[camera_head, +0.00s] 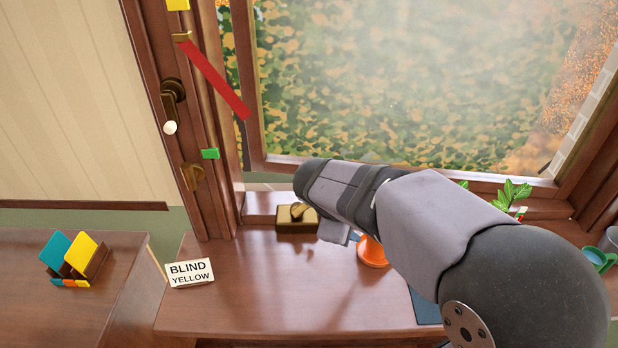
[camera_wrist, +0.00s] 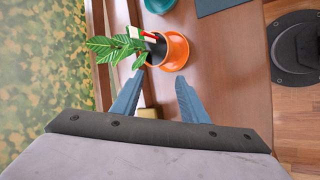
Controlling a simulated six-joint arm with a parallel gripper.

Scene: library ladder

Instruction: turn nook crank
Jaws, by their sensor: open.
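A dark crank (camera_head: 171,92) with a white knob (camera_head: 170,128) is mounted on the wooden window post at the left in the head view. A brass box with a handle (camera_head: 297,218) sits at the sill, just left of my gripper. I cannot tell which of these is the nook crank. My gripper (camera_head: 350,235) is low over the desk by the window, partly hidden by my arm. In the wrist view its blue fingers (camera_wrist: 157,95) are spread apart with nothing between the tips.
A leafy plant in an orange pot (camera_wrist: 175,52) stands just beyond the fingertips. A "BLIND YELLOW" card (camera_head: 190,272) stands on the desk (camera_head: 250,310).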

